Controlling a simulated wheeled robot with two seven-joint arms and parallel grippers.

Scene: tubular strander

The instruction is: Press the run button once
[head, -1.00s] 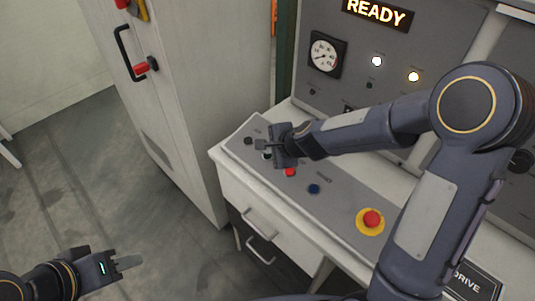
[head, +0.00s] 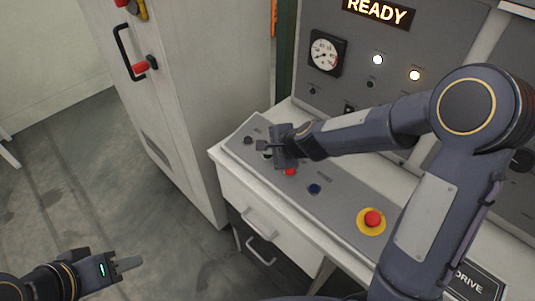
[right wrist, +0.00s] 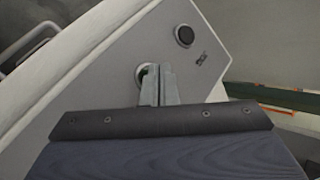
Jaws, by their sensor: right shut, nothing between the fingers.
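My right gripper (head: 262,146) is over the far left end of the sloping grey button panel (head: 338,205), with its fingers shut and empty. In the right wrist view its closed fingertips (right wrist: 160,80) are in front of a round button with a pale rim and a greenish centre (right wrist: 142,74), mostly hidden behind them. I cannot tell whether they touch it. This button barely shows in the head view (head: 267,156), and its label is not readable. My left gripper (head: 128,263) is low at the left, away from the panel, and its finger gap cannot be made out.
A black button (head: 248,140) is just left of the right gripper. A red button (head: 290,171), a blue button (head: 314,189) and a red mushroom button on yellow (head: 372,219) lie to the right. A READY sign (head: 377,13) is lit. A tall cabinet (head: 185,90) stands left.

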